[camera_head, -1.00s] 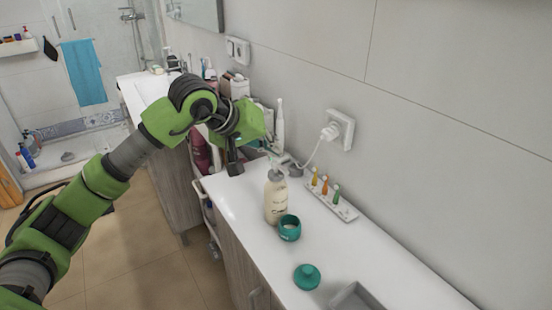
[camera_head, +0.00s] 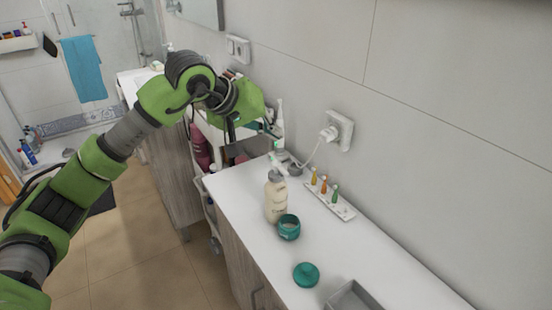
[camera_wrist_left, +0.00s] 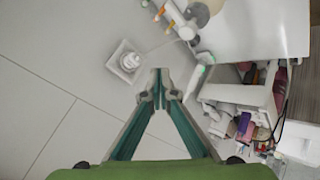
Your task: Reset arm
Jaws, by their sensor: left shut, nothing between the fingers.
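My right gripper is not in view.
On the counter stand a cream pump bottle (camera_head: 275,197), an open teal jar (camera_head: 289,229), its teal lid (camera_head: 306,275) and a white rack (camera_head: 342,208) with small coloured bottles. A wall socket (camera_head: 339,131) has a plug in it. An electric toothbrush (camera_head: 279,122) stands behind.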

